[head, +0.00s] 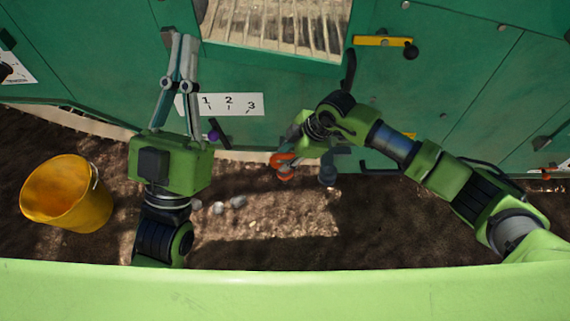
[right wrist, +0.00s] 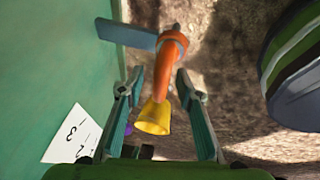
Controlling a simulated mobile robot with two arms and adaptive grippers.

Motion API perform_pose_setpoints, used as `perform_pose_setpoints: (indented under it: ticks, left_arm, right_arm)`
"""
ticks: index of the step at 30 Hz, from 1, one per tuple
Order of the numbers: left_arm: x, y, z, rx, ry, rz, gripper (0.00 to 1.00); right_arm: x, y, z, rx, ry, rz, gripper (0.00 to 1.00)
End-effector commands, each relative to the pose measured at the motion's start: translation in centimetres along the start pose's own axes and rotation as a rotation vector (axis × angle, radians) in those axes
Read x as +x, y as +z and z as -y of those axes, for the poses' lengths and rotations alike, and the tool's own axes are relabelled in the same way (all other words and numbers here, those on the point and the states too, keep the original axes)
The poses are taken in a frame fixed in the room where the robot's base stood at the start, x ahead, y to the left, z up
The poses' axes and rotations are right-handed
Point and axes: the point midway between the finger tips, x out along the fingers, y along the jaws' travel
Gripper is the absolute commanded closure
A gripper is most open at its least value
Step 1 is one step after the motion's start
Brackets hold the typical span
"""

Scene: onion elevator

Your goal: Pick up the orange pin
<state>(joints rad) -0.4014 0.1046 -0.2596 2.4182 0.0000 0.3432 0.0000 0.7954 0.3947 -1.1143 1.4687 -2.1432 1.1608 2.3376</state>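The orange pin (head: 283,163) shows in the head view low on the front of the green machine, beside my right gripper. In the right wrist view the orange pin (right wrist: 172,55) stands by a flat blue-grey bar (right wrist: 125,34). My right gripper (right wrist: 160,71) is open. Its two fingertips lie on either side of the pin's lower end in that view; I cannot tell whether they touch it. In the head view my right arm hides most of this gripper. My left gripper (head: 181,38) points at the machine at left, its fingertips close together with nothing seen between them.
A yellow bucket (head: 67,193) stands on the soil at left; it also shows in the right wrist view (right wrist: 153,118). A white label with numbers (head: 228,104) is on the green machine (head: 440,80). A yellow bar with a dark knob (head: 385,42) is higher up.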

Motion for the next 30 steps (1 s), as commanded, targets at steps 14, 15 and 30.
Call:
perform_pose_setpoints:
  ticks: [14,15,30]
  left_arm:
    - [0.0,0.0,0.0,0.001,0.0,0.002,1.0]
    - [0.0,0.0,0.0,0.001,0.0,0.002,1.0]
    - [-0.1,3.3,0.4,0.007,-0.007,0.163,1.0]
  right_arm:
    - [-0.1,0.0,-0.1,0.0,0.001,0.0,1.0]
    - [-0.1,0.0,-0.1,0.0,0.001,0.0,1.0]
    - [-1.7,-0.7,-0.4,0.0,0.002,-0.001,1.0]
